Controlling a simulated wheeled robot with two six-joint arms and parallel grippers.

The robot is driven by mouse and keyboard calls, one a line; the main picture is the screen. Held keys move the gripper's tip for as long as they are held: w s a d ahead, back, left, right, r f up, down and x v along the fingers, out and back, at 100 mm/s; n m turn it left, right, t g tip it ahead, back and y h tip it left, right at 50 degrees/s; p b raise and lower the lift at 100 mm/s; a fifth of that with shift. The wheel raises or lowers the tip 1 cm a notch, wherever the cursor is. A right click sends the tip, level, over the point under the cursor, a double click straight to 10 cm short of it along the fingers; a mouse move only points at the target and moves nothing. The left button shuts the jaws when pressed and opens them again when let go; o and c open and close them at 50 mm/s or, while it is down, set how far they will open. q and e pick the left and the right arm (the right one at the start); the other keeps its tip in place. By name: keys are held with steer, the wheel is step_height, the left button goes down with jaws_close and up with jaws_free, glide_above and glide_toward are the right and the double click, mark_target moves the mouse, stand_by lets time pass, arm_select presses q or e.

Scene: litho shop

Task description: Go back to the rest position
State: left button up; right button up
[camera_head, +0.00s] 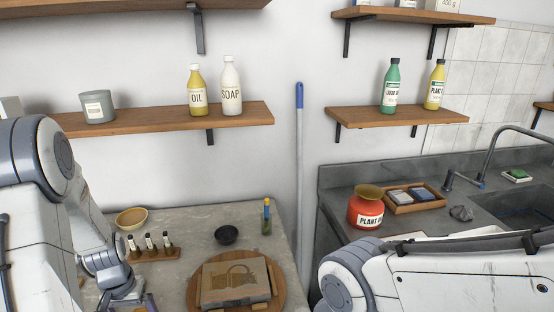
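My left arm comes in at the left and bends down over the left worktop. My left gripper (128,300) is at the bottom edge, left of the round board, and is partly cut off by the frame. Its fingers do not show clearly, so I cannot tell whether it is open or shut. A small purple thing shows beside it, too cut off to identify. My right arm crosses the lower right, in front of the dark counter, with its rounded joint near the bottom middle. My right gripper is out of the picture.
On the left worktop (205,226) are a wooden bowl (132,218), a rack of small bottles (152,253), a dark bowl (226,235) and a stone slab (234,284) on a round board. A red jar (366,212) and a tray (418,206) stand on the counter by the sink.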

arm_select(q)
steer(key=shift+r, duration=0.25)
